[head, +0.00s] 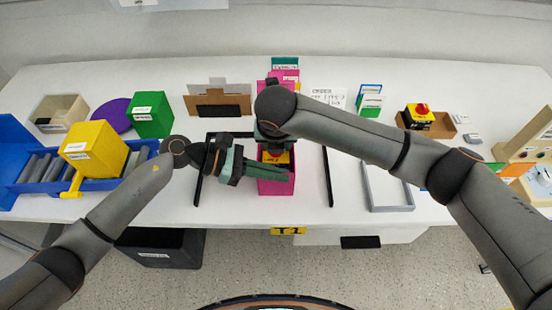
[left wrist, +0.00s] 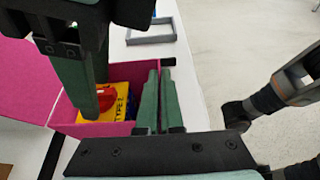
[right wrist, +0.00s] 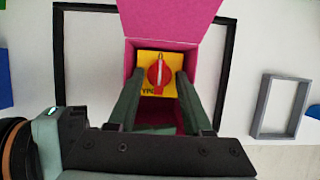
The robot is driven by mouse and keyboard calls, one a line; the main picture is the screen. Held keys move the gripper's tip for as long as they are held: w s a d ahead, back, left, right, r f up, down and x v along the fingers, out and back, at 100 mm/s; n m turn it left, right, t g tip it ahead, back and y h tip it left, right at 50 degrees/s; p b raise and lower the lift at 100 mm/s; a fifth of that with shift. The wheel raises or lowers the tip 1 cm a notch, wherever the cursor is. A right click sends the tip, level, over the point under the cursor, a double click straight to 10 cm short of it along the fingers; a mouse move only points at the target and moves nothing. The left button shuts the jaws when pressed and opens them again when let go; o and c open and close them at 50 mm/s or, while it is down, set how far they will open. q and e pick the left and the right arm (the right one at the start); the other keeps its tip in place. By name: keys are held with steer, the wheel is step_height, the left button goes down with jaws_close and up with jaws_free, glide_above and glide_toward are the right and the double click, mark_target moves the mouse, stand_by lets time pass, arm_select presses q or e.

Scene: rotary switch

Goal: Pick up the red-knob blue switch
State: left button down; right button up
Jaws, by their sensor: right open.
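A switch with a red knob on a yellow plate (right wrist: 160,72) sits inside a pink bin (right wrist: 165,22), seen in the right wrist view. Part of its yellow plate shows in the head view (head: 274,157), inside the bin (head: 276,186). A little blue shows beside the plate in the left wrist view (left wrist: 116,100). My right gripper (right wrist: 160,76) is open above the bin, its fingers on either side of the switch; contact cannot be told. My left gripper (head: 290,172) is shut and empty, held across the front of the bin.
A yellow box (head: 95,148) and green box (head: 152,114) stand left. A cardboard box (head: 440,125) at right holds another red-knob yellow switch (head: 420,112).

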jaws_close()
stand_by(1.4)
